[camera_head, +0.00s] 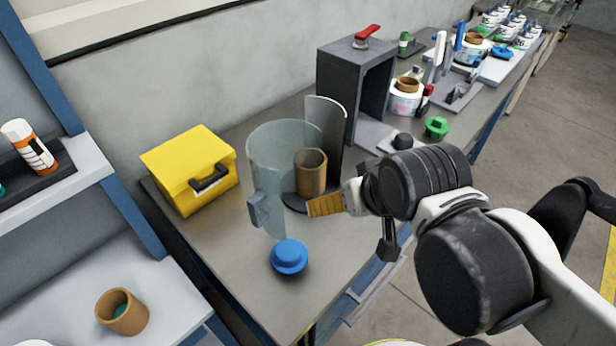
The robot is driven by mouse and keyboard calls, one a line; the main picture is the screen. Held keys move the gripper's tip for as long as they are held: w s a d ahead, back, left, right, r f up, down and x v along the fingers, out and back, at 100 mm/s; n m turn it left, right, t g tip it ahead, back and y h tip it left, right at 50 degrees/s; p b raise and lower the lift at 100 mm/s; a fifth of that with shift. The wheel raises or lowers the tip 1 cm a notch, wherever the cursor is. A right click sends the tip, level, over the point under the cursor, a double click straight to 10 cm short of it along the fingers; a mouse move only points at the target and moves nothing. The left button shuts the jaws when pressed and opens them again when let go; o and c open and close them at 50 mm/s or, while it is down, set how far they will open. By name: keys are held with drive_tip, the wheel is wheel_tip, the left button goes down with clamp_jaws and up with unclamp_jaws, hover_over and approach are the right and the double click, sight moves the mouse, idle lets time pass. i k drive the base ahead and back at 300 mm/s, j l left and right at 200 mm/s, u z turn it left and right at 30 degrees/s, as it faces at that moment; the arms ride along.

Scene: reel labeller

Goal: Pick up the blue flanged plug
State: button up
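The blue flanged plug (289,256) stands on the grey bench top (235,240) near its front end, with its wide flange down and its round cap up. It is fully in view and nothing touches it. My gripper (326,205) is above the bench, up and to the right of the plug in the picture and apart from it. A tan ribbed piece shows at its tip, in front of the brown cup's base. From this side I cannot tell whether the fingers are open or shut.
A curved clear guard (270,160) stands just behind the plug, around a brown cylinder (311,172). A yellow box (190,170) is to the left. A dark frame (340,90) and a green flanged plug (437,127) are farther back. Bench space around the plug is clear.

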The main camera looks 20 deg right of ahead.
sight(290, 257)
drive_tip(key=k+j, duration=0.3)
drive_tip(key=j, duration=0.25)
drive_tip(key=k+j+z, duration=0.15)
drive_tip(key=j, duration=0.35)
drive_tip(key=k+j, duration=0.4)
drive_tip(key=k+j+z, duration=0.1)
drive_tip(key=k+j, duration=0.2)
drive_tip(key=j, duration=0.3)
